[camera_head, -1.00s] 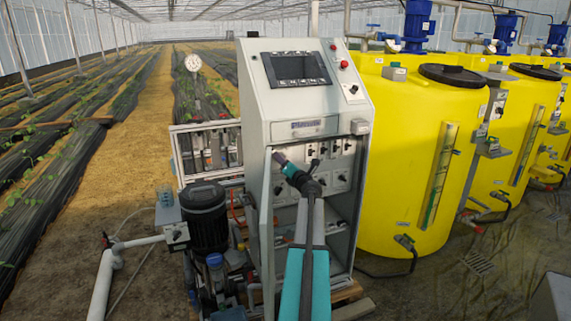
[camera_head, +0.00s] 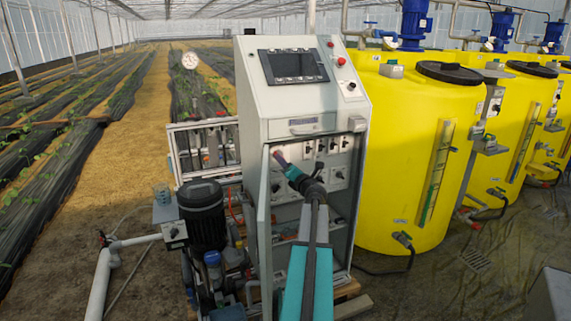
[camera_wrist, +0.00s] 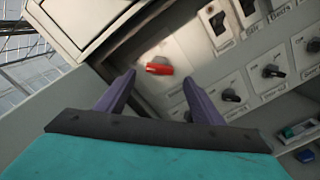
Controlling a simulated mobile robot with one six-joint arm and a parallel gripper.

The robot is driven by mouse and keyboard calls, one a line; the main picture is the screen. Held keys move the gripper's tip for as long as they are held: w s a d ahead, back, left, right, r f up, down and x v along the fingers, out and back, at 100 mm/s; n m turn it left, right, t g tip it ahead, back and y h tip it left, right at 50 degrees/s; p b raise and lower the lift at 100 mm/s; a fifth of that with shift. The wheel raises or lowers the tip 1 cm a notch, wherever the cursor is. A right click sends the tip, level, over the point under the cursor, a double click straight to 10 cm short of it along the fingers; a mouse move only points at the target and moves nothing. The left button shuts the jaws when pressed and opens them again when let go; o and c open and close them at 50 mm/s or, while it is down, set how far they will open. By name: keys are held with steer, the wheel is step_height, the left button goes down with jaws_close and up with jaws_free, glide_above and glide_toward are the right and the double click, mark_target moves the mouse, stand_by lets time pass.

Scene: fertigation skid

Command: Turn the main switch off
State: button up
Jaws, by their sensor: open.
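The main switch (camera_wrist: 159,68) is a red rotary handle on a pale plate in the wrist view, tilted as I see it. It lies ahead of my gripper (camera_wrist: 157,82), between the two purple fingers as seen and apart from them. The fingers are open with nothing between them. In the head view my gripper (camera_head: 279,157) is at the open front of the grey control cabinet (camera_head: 310,118). There the arm and gripper hide the red handle.
Black rotary switches (camera_wrist: 273,71) and toggle switches (camera_wrist: 218,20) sit beside the main switch. An open cabinet door (camera_head: 265,230) stands left of my arm. A yellow tank (camera_head: 400,150) is close on the right, and a black motor (camera_head: 203,215) stands at left.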

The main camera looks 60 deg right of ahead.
steer(key=v, duration=0.9)
steer(key=shift+d, duration=0.1)
stand_by(0.6)
